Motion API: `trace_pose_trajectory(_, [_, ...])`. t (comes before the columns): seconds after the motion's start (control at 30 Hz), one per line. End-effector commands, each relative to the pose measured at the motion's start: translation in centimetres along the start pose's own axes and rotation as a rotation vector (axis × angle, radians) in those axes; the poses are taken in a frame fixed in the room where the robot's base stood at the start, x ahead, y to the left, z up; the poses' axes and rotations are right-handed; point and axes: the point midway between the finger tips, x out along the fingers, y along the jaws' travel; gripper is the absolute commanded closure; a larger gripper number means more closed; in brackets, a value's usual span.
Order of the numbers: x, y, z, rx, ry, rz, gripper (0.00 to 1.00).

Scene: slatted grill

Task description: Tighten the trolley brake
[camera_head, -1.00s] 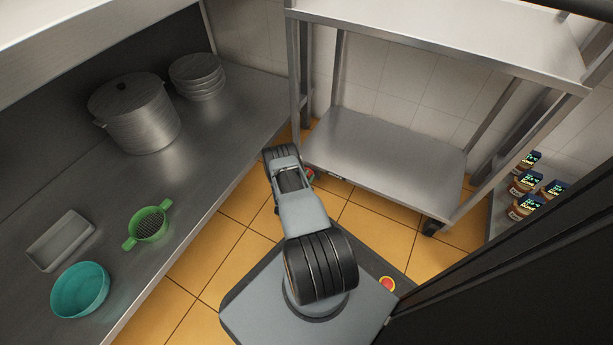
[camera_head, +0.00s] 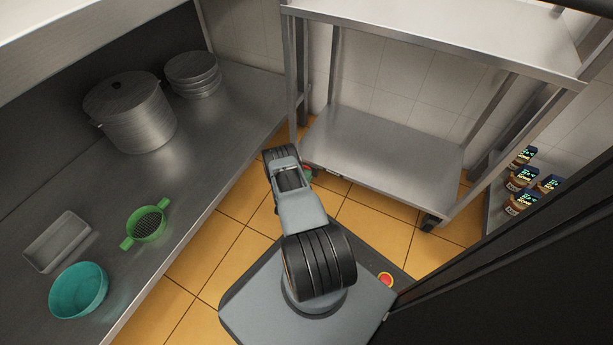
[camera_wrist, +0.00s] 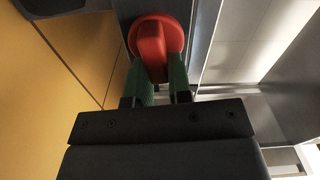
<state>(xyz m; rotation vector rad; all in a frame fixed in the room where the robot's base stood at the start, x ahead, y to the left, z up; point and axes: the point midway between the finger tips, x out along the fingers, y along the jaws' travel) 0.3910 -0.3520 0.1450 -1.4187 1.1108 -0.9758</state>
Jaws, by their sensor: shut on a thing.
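The trolley (camera_head: 385,140) is a steel two-shelf frame at the back of the head view. Its brake is a red round knob (camera_wrist: 157,40) with a raised grip bar, at the top middle of the wrist view. My gripper (camera_wrist: 160,75) has green fingers, one on each side of the red bar, and is shut on it. In the head view my arm reaches to the trolley's near left corner. It hides most of the knob there, and only a bit of red and green shows beside the arm.
Jars (camera_head: 522,178) stand on a shelf at right. Orange tiled floor (camera_head: 372,228) is open before the trolley.

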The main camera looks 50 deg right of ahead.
Motion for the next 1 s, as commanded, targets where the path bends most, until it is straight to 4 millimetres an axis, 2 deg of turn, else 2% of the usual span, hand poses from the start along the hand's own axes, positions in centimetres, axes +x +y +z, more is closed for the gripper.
trace_pose_trajectory(0.33, [-0.01, 0.21, 0.05, 0.101, -0.001, 0.000, 1.00])
trace_pose_trajectory(0.83, [-0.02, 0.23, 0.07, 0.113, -0.002, 0.000, 1.00])
trace_pose_trajectory(0.87, [-0.01, 0.22, 0.07, 0.113, -0.002, 0.000, 0.78])
trace_pose_trajectory(1.0, [-0.01, 0.22, 0.06, 0.112, -0.001, 0.000, 0.65])
